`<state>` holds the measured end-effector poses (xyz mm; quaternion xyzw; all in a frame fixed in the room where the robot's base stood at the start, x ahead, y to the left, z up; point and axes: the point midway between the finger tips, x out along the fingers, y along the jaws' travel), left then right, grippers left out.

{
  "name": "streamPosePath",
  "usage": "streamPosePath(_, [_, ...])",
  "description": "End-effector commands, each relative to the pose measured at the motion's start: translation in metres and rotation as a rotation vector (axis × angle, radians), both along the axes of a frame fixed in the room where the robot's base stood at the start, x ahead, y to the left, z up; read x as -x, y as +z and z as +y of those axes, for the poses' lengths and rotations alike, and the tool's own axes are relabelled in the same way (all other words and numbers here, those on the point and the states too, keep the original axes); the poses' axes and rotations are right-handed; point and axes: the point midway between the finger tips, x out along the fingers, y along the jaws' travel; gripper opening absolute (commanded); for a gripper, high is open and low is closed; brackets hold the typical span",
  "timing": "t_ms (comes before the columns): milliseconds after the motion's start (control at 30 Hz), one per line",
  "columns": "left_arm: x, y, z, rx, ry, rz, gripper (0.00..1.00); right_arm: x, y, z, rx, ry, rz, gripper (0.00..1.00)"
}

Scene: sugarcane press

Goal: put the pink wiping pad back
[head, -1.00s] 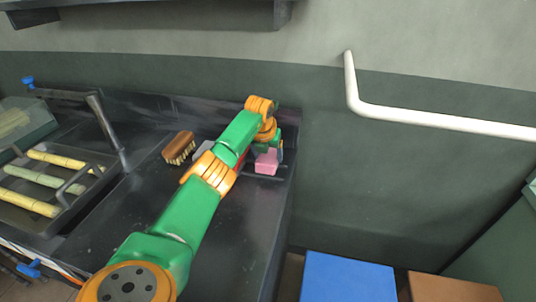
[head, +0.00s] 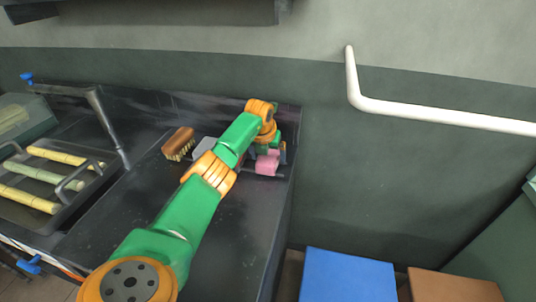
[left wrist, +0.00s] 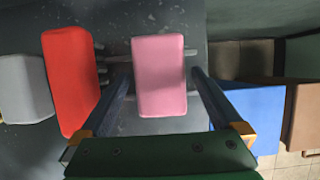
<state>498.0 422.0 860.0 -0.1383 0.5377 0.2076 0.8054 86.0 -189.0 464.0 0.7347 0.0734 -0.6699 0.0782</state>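The pink wiping pad (left wrist: 160,75) stands between the two fingers of my left gripper (left wrist: 162,78) in the left wrist view, with a narrow gap on each side. The gripper is open. In the head view the pink pad (head: 267,162) shows at the far right corner of the dark counter, partly covered by my left gripper (head: 272,152). Thin grey prongs (left wrist: 191,52) show beside the pad; I cannot tell exactly how it rests on them. My right gripper is not in view.
A red pad (left wrist: 70,80) and a grey pad (left wrist: 24,90) stand left of the pink one. A brown brush (head: 179,143) lies on the counter (head: 235,255). A tray with yellow-green cane pieces (head: 44,178) is at left. Blue (head: 347,277) and brown (head: 452,287) boxes stand at lower right.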

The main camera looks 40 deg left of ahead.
Motion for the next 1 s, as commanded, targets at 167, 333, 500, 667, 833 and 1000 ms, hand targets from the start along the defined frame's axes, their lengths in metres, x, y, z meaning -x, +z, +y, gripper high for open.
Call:
streamPosePath(167, [0.0, 0.007, 0.0, 0.0, 0.0, -0.001, 1.0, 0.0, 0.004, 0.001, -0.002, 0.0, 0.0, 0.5])
streamPosePath(333, [0.005, 0.031, -0.002, -0.003, -0.001, -0.005, 1.0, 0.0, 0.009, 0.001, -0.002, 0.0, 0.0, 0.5])
streamPosePath(500, [0.02, 0.069, -0.01, -0.005, -0.001, -0.005, 1.0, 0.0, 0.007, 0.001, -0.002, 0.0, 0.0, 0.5])
streamPosePath(667, [0.032, 0.102, -0.018, -0.002, -0.002, -0.004, 1.0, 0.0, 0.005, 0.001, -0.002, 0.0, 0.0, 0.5])
streamPosePath(833, [0.039, 0.121, -0.021, 0.0, 0.001, -0.002, 1.0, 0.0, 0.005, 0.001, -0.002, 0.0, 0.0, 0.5])
streamPosePath(1000, [0.04, 0.124, -0.022, 0.0, 0.0, 0.0, 1.0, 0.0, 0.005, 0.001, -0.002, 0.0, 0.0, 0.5])
